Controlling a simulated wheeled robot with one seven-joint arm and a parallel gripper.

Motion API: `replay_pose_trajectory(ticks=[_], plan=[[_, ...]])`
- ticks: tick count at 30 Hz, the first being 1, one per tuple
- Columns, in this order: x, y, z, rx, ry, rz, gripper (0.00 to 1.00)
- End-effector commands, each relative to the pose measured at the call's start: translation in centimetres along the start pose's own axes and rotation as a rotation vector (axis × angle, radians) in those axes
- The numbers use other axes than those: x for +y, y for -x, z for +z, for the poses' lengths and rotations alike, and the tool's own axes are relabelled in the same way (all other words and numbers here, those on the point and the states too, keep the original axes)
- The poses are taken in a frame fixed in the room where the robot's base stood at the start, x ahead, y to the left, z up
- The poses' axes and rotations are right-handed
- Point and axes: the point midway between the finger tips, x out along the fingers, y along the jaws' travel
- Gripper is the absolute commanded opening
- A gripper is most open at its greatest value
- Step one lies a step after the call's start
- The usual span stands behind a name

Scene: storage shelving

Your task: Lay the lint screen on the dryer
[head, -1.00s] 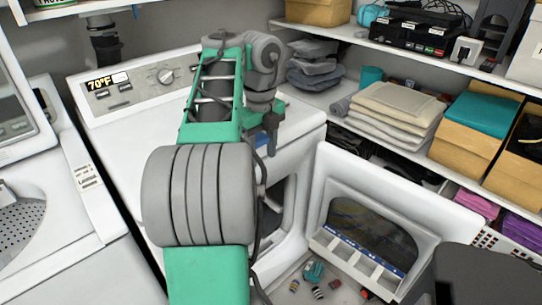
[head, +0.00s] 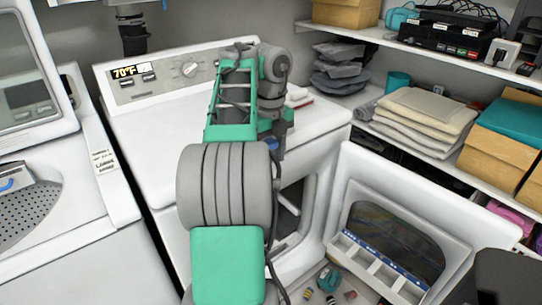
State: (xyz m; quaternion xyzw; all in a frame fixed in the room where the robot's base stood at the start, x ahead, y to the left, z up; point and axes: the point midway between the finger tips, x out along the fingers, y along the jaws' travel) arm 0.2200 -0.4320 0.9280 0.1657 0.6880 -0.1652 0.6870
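The white dryer (head: 150,150) stands in the middle, its control panel at the back and its front door (head: 345,180) swung open to the right. A white slotted frame with a blue printed strip (head: 375,262), which looks like the lint screen, sits at the lower part of the open door. My gripper (head: 280,138) is over the right front part of the dryer top, well apart from this frame. My arm hides most of the gripper, so its fingers and anything between them cannot be made out.
A washer (head: 60,220) with a raised lid stands at left. Shelves at right hold folded towels (head: 425,115) and boxes (head: 505,140). A small white and red item (head: 298,97) lies on the dryer top behind my arm. Small items (head: 328,280) lie below the door. The dryer top's left side is clear.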

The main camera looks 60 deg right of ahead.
Motion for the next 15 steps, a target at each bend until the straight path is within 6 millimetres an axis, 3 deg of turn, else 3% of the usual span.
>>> replay_pose_trajectory(ticks=[13, 14, 15], plan=[[0.0, 0.04, 0.0, -0.001, 0.001, -0.001, 0.0], [0.0, 0.04, 0.0, -0.001, 0.001, -0.001, 0.48], [0.0, 0.05, 0.0, -0.001, 0.001, -0.001, 0.52]])
